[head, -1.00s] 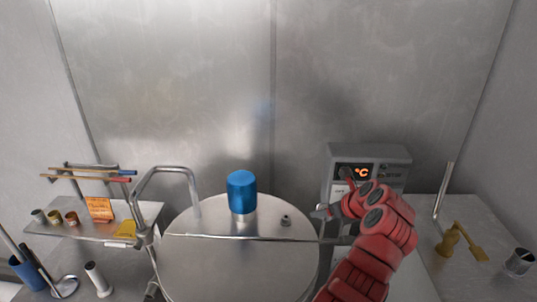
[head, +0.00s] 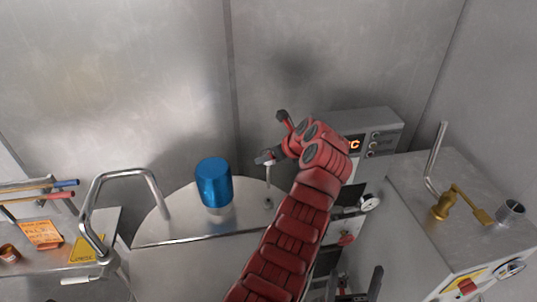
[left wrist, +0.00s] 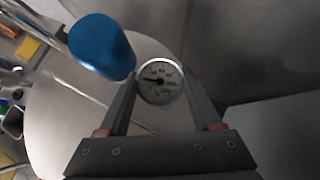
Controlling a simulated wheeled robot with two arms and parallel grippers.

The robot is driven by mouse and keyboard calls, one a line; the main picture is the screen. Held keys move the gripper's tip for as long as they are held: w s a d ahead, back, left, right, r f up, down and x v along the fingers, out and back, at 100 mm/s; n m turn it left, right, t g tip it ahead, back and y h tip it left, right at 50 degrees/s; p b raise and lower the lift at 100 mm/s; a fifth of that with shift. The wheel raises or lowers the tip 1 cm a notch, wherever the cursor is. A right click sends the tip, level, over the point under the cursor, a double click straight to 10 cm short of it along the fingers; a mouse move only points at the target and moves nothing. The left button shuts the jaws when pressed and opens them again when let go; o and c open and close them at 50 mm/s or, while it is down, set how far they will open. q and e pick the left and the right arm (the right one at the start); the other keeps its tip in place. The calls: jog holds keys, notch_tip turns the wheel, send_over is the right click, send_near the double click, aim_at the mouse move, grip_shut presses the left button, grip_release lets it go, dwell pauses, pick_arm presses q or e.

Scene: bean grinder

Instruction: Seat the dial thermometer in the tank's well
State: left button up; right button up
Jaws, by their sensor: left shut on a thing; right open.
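The dial thermometer (left wrist: 160,84), with a round white face and silver rim, is held between the fingers of my left gripper (left wrist: 159,77) in the left wrist view. In the head view, my left gripper (head: 275,140) is above the tank lid (head: 185,228), right of the blue cap (head: 214,183). The thin stem (head: 268,178) hangs about upright over the well (head: 268,203), its lower end at or just above the opening; I cannot tell whether it is inside. My right gripper (head: 357,287) is open and empty at the bottom, partly cut off.
A grey control box (head: 360,125) with a lit display stands behind my left wrist. A brass handle (head: 460,203) and metal cup (head: 510,211) are on the right counter. A bent pipe (head: 125,177) rises at left.

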aim_at(269, 177)
pick_arm(q)
jog(key=shift+a+f, duration=0.1)
jog(key=shift+w+a+f, duration=0.1)
jog(key=shift+f, duration=0.5)
notch_tip(269, 177, down, 2)
jog(key=shift+f, duration=2.95)
dwell(0.4)
